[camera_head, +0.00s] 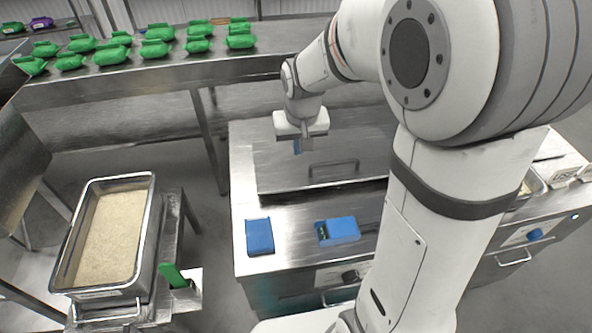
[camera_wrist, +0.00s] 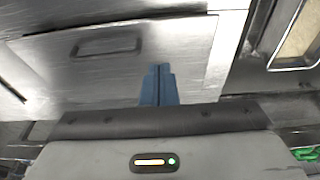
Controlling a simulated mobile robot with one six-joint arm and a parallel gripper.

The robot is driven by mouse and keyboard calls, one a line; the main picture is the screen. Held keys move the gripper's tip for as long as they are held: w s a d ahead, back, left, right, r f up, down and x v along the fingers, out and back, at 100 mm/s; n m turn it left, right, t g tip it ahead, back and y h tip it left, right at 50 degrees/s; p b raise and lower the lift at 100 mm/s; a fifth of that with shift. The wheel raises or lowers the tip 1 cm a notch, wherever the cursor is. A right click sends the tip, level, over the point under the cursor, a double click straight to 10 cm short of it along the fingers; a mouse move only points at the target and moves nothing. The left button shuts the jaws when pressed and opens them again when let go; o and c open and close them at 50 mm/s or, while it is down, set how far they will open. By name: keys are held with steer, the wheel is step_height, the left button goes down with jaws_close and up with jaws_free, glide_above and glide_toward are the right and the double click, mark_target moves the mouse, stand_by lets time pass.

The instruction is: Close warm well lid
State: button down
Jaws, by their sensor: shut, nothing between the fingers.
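The metal lid (camera_head: 280,170) is a flat steel panel with a bar handle (camera_head: 333,166) near its front edge. A dark band runs under that front edge, and I cannot tell if the lid is fully seated. In the wrist view the lid (camera_wrist: 190,50) and its handle (camera_wrist: 105,46) fill much of the upper left. My gripper (camera_head: 298,147) is over the lid's left-back part, left of and behind the handle. Its blue fingers (camera_wrist: 158,70) are together with nothing between them. I cannot tell whether the fingertips touch the lid.
A steel pan of rice (camera_head: 152,200) stands on a stand at the left, with a green-handled tool (camera_head: 172,276) beside it. A blue block (camera_head: 259,237) and a blue device (camera_head: 340,231) lie on the counter's front. Green packets (camera_head: 158,32) line the back table.

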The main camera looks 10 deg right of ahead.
steer(key=p, duration=0.2)
glide_above(299, 200)
steer(key=w, duration=0.1)
steer(key=x, duration=0.3)
steer(key=s+x, duration=0.1)
steer(key=x, duration=0.6)
steer(key=shift+s+f, duration=0.35)
steer(key=shift+f, duration=0.1)
steer(key=shift+s+f, duration=0.15)
steer(key=shift+f, duration=0.5)
steer(key=f+b, duration=0.1)
steer(key=b, duration=0.1)
steer(key=f+b, duration=0.1)
steer(key=f, duration=0.1)
steer(key=s+f+b, duration=0.1)
steer(key=f+b, duration=0.1)
steer(key=shift+f+b, duration=0.2)
steer(key=shift+b, duration=0.15)
steer(key=shift+s+f, duration=0.1)
steer(key=shift+f, duration=0.1)
steer(key=shift+s, duration=0.2)
